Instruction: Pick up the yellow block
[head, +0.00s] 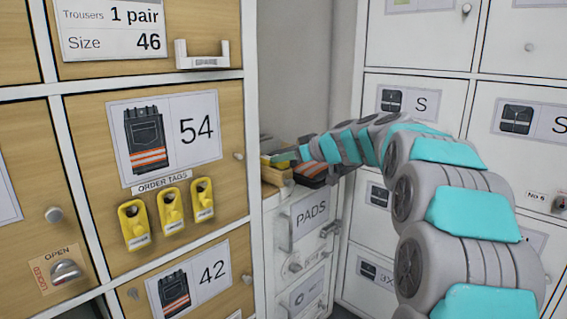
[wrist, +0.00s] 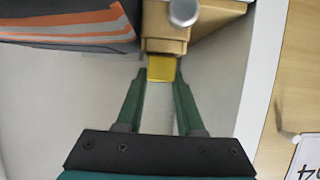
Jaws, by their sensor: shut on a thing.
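The yellow block (wrist: 161,68) is small and sits between the tips of my gripper (wrist: 161,76) in the wrist view. The two green fingers are shut on its sides. Its far end meets a tan wooden piece (wrist: 166,46), and I cannot tell whether they touch. In the head view my gripper (head: 281,157) reaches left over the top of the white drawer cabinet (head: 293,198). The block is too small and partly covered there to make out clearly.
Folded dark workwear with orange and grey stripes (wrist: 70,22) lies close to the left of my fingers. A grey round-ended cylinder (wrist: 184,11) is just beyond the block. Wooden lockers with yellow order tags (head: 170,206) stand at left, white lockers (head: 420,42) at right.

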